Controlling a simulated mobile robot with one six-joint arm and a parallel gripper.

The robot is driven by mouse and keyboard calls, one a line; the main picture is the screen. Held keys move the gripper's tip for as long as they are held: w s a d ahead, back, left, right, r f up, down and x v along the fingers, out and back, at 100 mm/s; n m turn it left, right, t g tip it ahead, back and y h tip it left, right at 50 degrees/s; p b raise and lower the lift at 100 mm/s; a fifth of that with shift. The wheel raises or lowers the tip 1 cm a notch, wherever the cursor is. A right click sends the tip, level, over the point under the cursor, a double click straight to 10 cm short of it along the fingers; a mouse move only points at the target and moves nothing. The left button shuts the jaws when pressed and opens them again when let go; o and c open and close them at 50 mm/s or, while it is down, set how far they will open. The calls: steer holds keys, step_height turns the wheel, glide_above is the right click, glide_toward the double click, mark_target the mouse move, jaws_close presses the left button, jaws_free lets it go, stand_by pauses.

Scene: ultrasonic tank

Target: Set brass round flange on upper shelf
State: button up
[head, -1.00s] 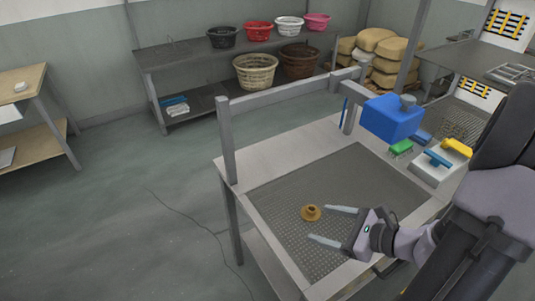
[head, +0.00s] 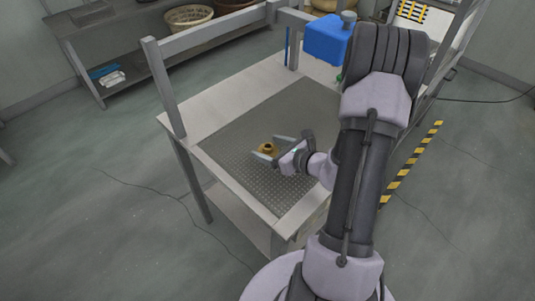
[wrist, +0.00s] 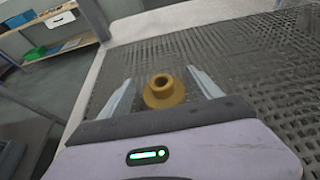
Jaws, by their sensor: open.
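The brass round flange (head: 267,149) rests on the dark textured mat of the worktable (head: 238,170). In the wrist view the flange (wrist: 163,91) lies flat with its hub and hole facing up, between the two fingers. My gripper (head: 270,148) is open around it, low over the mat. In the wrist view my gripper (wrist: 163,88) shows a gap between the flange and each finger. I cannot tell which surface is the upper shelf.
A blue container (head: 327,38) stands at the table's back right. Grey posts and a rail (head: 215,30) frame the table's far side. A grey shelf unit (head: 125,45) with baskets stands behind. The mat around the flange is clear.

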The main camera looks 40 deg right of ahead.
steer(key=shift+w+f, duration=0.2)
steer(key=shift+w, duration=0.3)
steer(key=shift+s, duration=0.1)
jaws_close()
steer(key=shift+s+a, duration=0.1)
